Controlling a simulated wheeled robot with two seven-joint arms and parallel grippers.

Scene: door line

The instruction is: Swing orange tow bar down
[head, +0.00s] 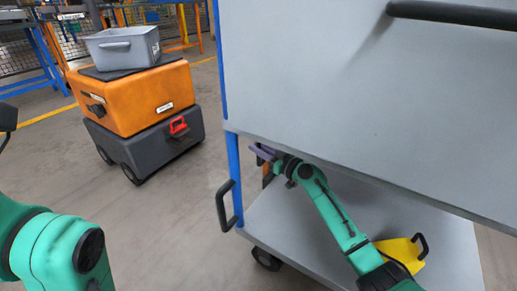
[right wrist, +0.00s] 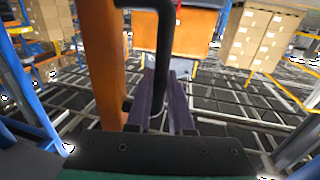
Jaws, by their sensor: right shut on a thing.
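In the right wrist view the orange tow bar (right wrist: 103,65) stands upright just left of my right gripper (right wrist: 165,85). A black handle (right wrist: 172,35) beside the bar runs down between the purple fingers, which are shut on it. In the head view the right gripper (head: 262,152) is by the blue corner post, partly hidden under the grey upper panel. Only a small piece of the orange tow bar (head: 267,172) shows below it. The left gripper is out of view.
The grey cart (head: 350,85) fills the right, with a lower shelf (head: 300,225) holding a yellow object (head: 400,250). A black side handle (head: 223,207) sticks out from its post. An orange and dark tug (head: 135,100) carries a grey bin (head: 124,46). Floor between is clear.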

